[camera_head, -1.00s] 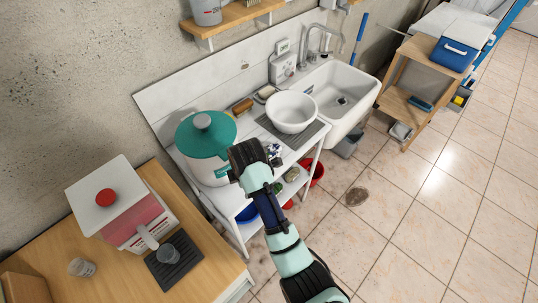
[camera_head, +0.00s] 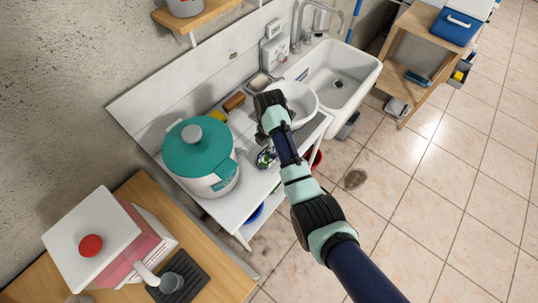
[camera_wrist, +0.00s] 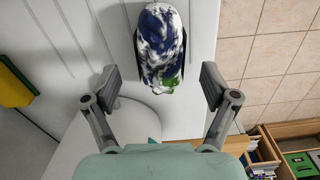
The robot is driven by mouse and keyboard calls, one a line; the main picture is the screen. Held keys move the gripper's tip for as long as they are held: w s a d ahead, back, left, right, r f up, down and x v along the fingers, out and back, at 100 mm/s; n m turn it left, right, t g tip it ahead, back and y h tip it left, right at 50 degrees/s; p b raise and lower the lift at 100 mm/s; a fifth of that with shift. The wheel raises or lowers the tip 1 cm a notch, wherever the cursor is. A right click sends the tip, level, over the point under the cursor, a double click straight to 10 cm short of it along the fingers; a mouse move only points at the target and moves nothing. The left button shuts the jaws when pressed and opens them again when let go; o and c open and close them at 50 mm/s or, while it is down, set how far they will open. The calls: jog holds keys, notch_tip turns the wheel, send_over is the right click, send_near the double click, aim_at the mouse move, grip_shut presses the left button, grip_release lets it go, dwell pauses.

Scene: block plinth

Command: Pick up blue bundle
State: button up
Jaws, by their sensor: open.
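The blue bundle (camera_wrist: 160,45), a rolled cloth mottled blue and white with a green patch, lies on the white worktop in the wrist view. In the head view, part of the bundle (camera_head: 265,158) shows beside my arm, right of the teal-lidded pot (camera_head: 198,148). My gripper (camera_wrist: 160,85) is open and empty in the wrist view. Its fingers stand wide apart, one to each side of the bundle's near end, with clear gaps. The bundle is not gripped. In the head view my fingers are hidden behind my wrist.
A white bowl (camera_head: 300,100) stands behind my wrist, close to the sink (camera_head: 342,82). A yellow and green item (camera_wrist: 14,78) lies at the left of the wrist view. The worktop's edge is right of the bundle there, with tiled floor (camera_wrist: 270,60) below.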

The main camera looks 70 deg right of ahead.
aim_at(269, 152)
notch_tip(269, 152, down, 5)
jog(key=shift+a+r, duration=0.1)
jog(key=shift+r, duration=0.05)
jog(key=c, duration=1.4)
notch_tip(269, 152, up, 11)
jog(key=shift+p, duration=0.55)
notch_tip(269, 152, up, 9)
jog(key=p, duration=0.7)
jog(key=shift+p, duration=0.35)
